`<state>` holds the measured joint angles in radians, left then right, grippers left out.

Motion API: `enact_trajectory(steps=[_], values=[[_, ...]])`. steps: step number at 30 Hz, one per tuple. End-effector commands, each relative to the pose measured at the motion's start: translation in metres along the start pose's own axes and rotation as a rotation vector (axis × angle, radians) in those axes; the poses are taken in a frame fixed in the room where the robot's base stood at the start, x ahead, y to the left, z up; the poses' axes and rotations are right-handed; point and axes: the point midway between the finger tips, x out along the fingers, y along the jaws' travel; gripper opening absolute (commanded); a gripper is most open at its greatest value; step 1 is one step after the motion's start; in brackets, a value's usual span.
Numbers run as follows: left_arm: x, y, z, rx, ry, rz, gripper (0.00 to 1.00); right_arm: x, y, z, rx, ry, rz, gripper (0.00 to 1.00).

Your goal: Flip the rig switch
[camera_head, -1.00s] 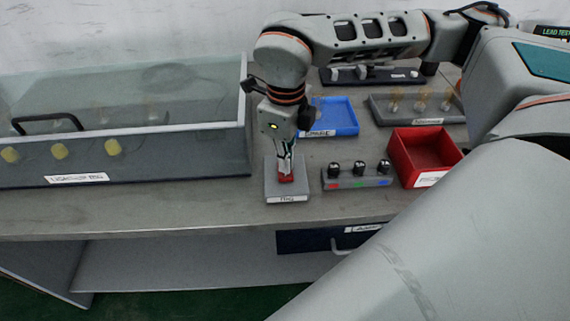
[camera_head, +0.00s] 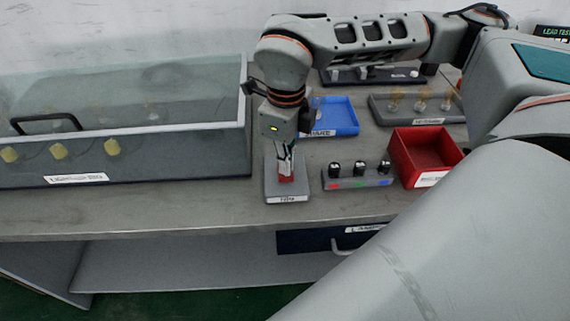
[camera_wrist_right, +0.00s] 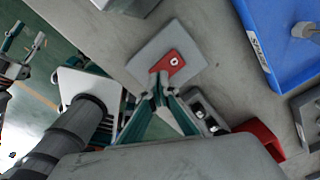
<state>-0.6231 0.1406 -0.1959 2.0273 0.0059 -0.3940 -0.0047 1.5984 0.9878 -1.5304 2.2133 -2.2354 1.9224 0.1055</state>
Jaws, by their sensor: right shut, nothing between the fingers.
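The rig switch is a grey plate (camera_head: 272,188) with a white label on its front edge and a red part (camera_head: 287,178) on top. In the right wrist view the red part (camera_wrist_right: 168,64) carries a small pale round piece, and the grey plate (camera_wrist_right: 150,52) lies under it. My right gripper (camera_head: 285,170) points down over the plate, its fingertips at or just above the red part. In the right wrist view its fingers (camera_wrist_right: 160,84) come together at the red part's near edge, shut and empty. Whether they touch it I cannot tell.
A lidded clear rig box (camera_head: 120,140) with several yellow knobs stands at left. A holder with three dark pieces (camera_head: 358,180) and a red bin (camera_head: 425,155) stand at right. A blue tray (camera_head: 335,117) lies behind the gripper. The bench front edge is clear.

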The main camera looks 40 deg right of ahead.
Motion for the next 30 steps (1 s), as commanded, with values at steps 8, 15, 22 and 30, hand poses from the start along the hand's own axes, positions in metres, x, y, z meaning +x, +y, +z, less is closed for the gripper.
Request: enact_trajectory(steps=[8, 15, 22, 30], values=[[-0.002, 0.005, 0.013, -0.002, -0.022, 0.007, 0.40, 0.004, 0.000, 0.000, 0.000, 0.000, 0.000, 0.00], [-0.002, 0.006, 0.015, -0.003, -0.023, 0.009, 0.40, 0.007, 0.000, 0.000, 0.000, 0.000, 0.000, 0.00], [0.001, 0.005, 0.011, -0.002, -0.015, 0.007, 0.40, 0.011, 0.000, 0.000, 0.000, 0.000, 0.000, 0.00], [0.004, 0.003, 0.006, -0.001, -0.004, 0.004, 0.40, 0.014, 0.000, 0.000, 0.000, 0.000, 0.000, 0.00]])
